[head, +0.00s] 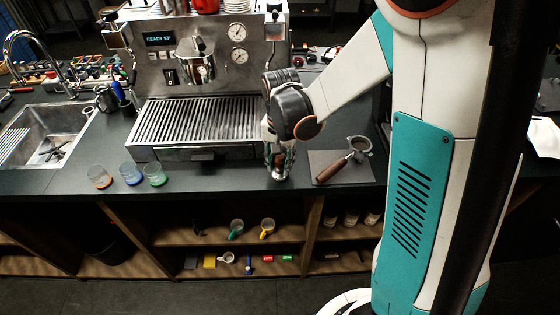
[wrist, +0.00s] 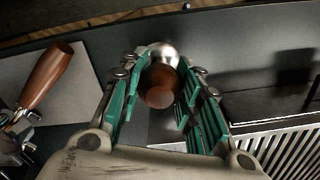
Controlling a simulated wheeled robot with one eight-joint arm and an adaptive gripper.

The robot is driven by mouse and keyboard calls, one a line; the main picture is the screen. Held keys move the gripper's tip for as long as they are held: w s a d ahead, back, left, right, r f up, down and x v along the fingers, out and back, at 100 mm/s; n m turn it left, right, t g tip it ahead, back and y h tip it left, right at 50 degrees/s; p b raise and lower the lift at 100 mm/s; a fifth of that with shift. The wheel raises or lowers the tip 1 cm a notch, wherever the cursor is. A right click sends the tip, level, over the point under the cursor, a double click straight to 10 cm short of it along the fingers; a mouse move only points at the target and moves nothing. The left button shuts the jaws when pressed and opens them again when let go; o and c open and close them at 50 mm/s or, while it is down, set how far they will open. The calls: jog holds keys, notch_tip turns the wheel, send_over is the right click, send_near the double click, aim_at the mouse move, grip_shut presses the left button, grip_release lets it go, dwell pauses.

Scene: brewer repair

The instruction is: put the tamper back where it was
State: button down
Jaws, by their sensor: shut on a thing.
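The tamper (wrist: 160,92), with a brown wooden knob and a shiny metal base, is between the green fingers of my gripper (wrist: 163,88) in the wrist view. My gripper is shut on it. In the head view my gripper (head: 278,153) points down over the front of the dark counter, between the espresso machine and the grey mat. The tamper's metal end (head: 279,175) shows just below the fingers. I cannot tell whether its base touches the counter.
A portafilter (head: 333,170) with a wooden handle lies on the grey mat (head: 319,159), right of my gripper. The espresso machine's drip tray (head: 200,120) is to the left. Coloured glasses (head: 130,173) stand near the front edge. A sink (head: 45,133) is far left.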

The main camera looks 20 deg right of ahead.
jog(key=c, duration=1.2)
grip_release()
jog(key=shift+f, duration=0.1)
jog(key=shift+o, duration=0.2)
notch_tip(320, 180, up, 12)
jog(key=r+p, duration=0.1)
jog(key=p, duration=0.3)
jog(key=s+r+n+t, duration=0.3)
jog(key=s+r+n, duration=0.1)
jog(key=s, duration=0.3)
jog(key=s+r+n+t, duration=0.4)
jog(key=s, duration=0.4)
